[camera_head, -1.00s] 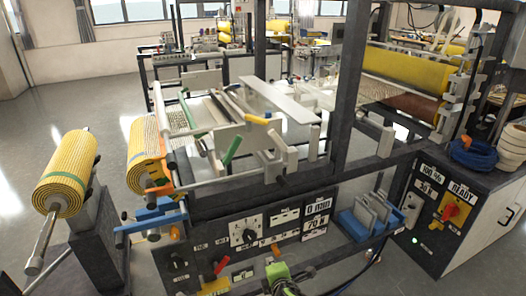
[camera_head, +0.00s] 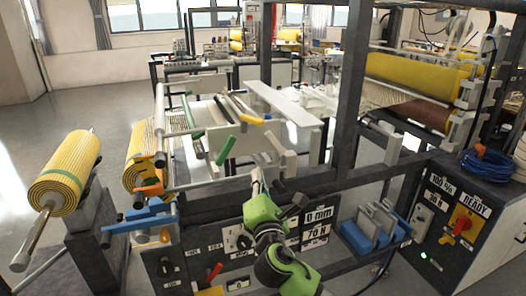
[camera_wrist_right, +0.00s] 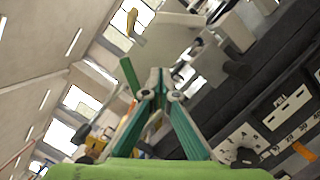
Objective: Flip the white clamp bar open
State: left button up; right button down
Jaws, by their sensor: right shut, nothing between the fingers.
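A long white bar (camera_head: 285,103), which looks like the clamp bar, lies slanting across the upper part of the machine. A yellow handle (camera_head: 251,120) is near its front end. Below it a green handle (camera_head: 225,150) sticks up at a slant beside a white end plate (camera_head: 215,117). My right gripper (camera_head: 257,180) is raised in front of the machine, below and to the right of the green handle. In the right wrist view its fingertips (camera_wrist_right: 157,80) meet with nothing held. The green handle (camera_wrist_right: 130,76) shows just left of the tips, apparently apart from them. My left gripper is out of view.
A dark frame rail and upright post (camera_head: 345,90) stand close to the right arm. The control panel (camera_head: 318,225) is below. Blue holders with grey plates (camera_head: 372,230) are on the right, yellow rolls (camera_head: 65,172) on the left.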

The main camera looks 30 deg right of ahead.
jog(key=w+d+r+p, duration=0.3)
jog(key=w+d, duration=0.4)
jog(key=w, duration=0.1)
jog(key=shift+d+r, duration=0.2)
jog(key=shift+r, duration=0.1)
jog(key=shift+w, duration=0.1)
